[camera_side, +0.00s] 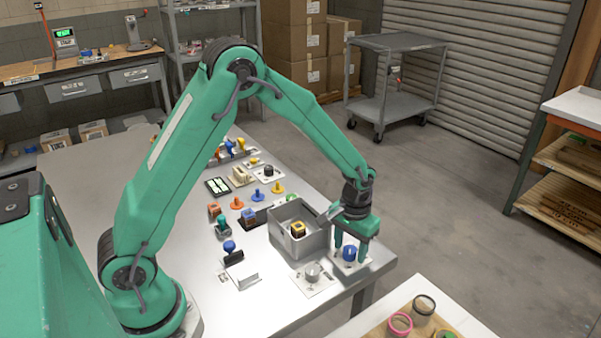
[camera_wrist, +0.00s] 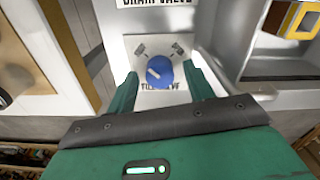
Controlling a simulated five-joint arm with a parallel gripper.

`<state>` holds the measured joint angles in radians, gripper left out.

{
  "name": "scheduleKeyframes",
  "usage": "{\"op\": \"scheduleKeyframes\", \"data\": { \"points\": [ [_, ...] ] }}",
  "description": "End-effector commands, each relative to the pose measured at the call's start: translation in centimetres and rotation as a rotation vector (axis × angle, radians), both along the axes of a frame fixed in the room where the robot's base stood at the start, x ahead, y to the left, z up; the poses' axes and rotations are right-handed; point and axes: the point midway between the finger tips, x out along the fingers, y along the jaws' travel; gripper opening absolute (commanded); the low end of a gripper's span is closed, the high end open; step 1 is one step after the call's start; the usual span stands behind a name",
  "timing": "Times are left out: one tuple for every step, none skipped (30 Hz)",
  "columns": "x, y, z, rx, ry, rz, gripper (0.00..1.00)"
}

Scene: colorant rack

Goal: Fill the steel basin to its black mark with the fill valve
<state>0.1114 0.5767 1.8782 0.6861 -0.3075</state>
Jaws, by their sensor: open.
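The fill valve is a blue round knob (camera_side: 349,254) on a white plate at the table's corner. In the wrist view the knob (camera_wrist: 159,72) has a pale pointer line aimed up-left, and its plate has two printed symbols above it. My gripper (camera_side: 350,249) points down with its open fingers on either side of the knob; I cannot tell whether they touch it. The steel basin (camera_side: 285,243) is a grey box just left of my gripper, with a yellow-orange block (camera_side: 297,229) inside. Its black mark and any water level cannot be made out.
A grey knob (camera_side: 313,271) on a white plate stands close to the left of the fill valve. A plate lettered as drain valve (camera_wrist: 155,3) shows at the wrist view's top. Several stamps and small pieces stand behind the basin. The table edge is close on the right.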

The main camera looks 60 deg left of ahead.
Motion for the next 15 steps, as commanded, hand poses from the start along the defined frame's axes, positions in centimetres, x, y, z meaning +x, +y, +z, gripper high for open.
{"op": "scheduleKeyframes", "data": {
  "points": [
    [-0.01, 0.00, -0.03, 0.000, 0.000, 0.000, 0.52],
    [-0.01, 0.00, -0.02, 0.000, 0.000, 0.000, 0.52],
    [-0.01, 0.00, -0.02, 0.000, 0.000, 0.000, 0.52],
    [-0.01, 0.00, -0.02, 0.000, 0.000, 0.000, 0.52],
    [-0.01, 0.00, -0.01, 0.000, 0.000, 0.000, 0.52],
    [-0.01, 0.00, -0.01, 0.000, 0.000, 0.000, 0.48],
    [-0.01, 0.00, -0.01, 0.000, 0.000, 0.000, 0.42],
    [-0.01, 0.00, 0.00, 0.000, 0.000, 0.000, 0.36],
    [-0.01, 0.00, 0.00, 0.000, 0.001, 0.000, 0.29],
    [-0.01, 0.00, 0.00, 0.000, 0.001, 0.000, 0.23],
    [-0.01, 0.00, 0.00, 0.000, 0.001, 0.000, 0.17],
    [-0.01, 0.01, 0.00, 0.000, 0.001, 0.000, 0.09],
    [-0.01, 0.01, 0.00, 0.000, 0.001, 0.000, 0.07],
    [-0.01, 0.01, 0.01, 0.000, 0.001, 0.000, 0.07],
    [-0.01, 0.01, 0.01, 0.000, 0.001, -0.001, 0.07]
  ]
}}
